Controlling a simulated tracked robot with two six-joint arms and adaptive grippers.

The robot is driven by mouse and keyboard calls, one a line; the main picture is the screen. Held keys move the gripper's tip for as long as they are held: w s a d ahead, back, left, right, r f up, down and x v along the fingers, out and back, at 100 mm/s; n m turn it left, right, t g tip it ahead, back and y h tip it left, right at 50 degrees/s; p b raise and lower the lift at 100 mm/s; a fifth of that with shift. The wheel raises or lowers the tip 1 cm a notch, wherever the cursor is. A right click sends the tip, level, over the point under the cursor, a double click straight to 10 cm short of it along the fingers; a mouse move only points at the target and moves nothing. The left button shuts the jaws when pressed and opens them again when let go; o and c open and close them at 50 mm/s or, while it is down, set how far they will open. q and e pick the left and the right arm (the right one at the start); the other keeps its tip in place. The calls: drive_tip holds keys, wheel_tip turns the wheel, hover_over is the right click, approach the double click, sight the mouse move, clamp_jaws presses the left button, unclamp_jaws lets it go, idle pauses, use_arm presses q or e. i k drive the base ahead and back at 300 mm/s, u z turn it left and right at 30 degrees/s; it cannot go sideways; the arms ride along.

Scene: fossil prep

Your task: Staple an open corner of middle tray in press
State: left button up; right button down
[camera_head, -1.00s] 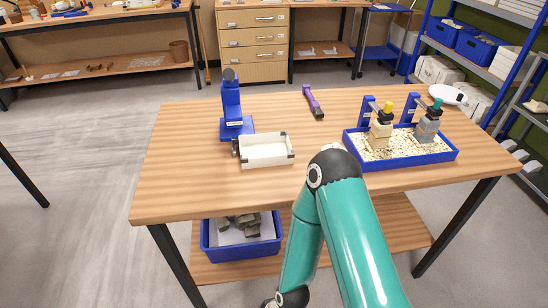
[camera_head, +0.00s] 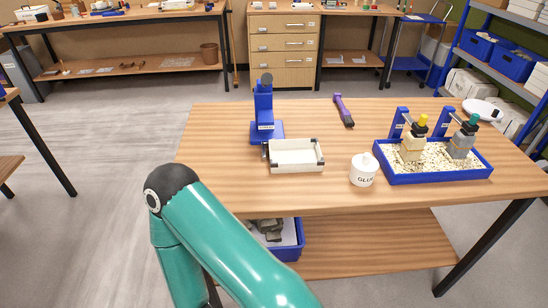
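A small cream tray (camera_head: 297,165) with dark corner pieces at some of its corners lies on the wooden table (camera_head: 340,197). Its far left corner is at the foot of a blue upright press (camera_head: 264,111) with a dark round knob on top. I cannot tell whether that corner sits inside the press. A purple stapler-like tool (camera_head: 344,110) lies farther back on the table. One teal arm of mine shows at the lower left, with its elbow left of the table. Neither gripper is in view.
A white glue pot (camera_head: 363,170) stands right of the tray. A blue sand tray (camera_head: 440,176) with two clamped pieces is at the right, and a white dish (camera_head: 482,110) is behind it. A blue bin (camera_head: 287,253) sits on the lower shelf. The table's front middle is clear.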

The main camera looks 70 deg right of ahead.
sight(298, 155)
drive_tip(key=z, duration=0.75)
drive_tip(key=i, duration=0.1)
drive_tip(key=u, duration=1.3)
drive_tip(key=k, duration=2.1)
drive_tip(key=z, duration=1.05)
drive_tip(key=i, duration=1.2)
drive_tip(key=z, duration=0.15)
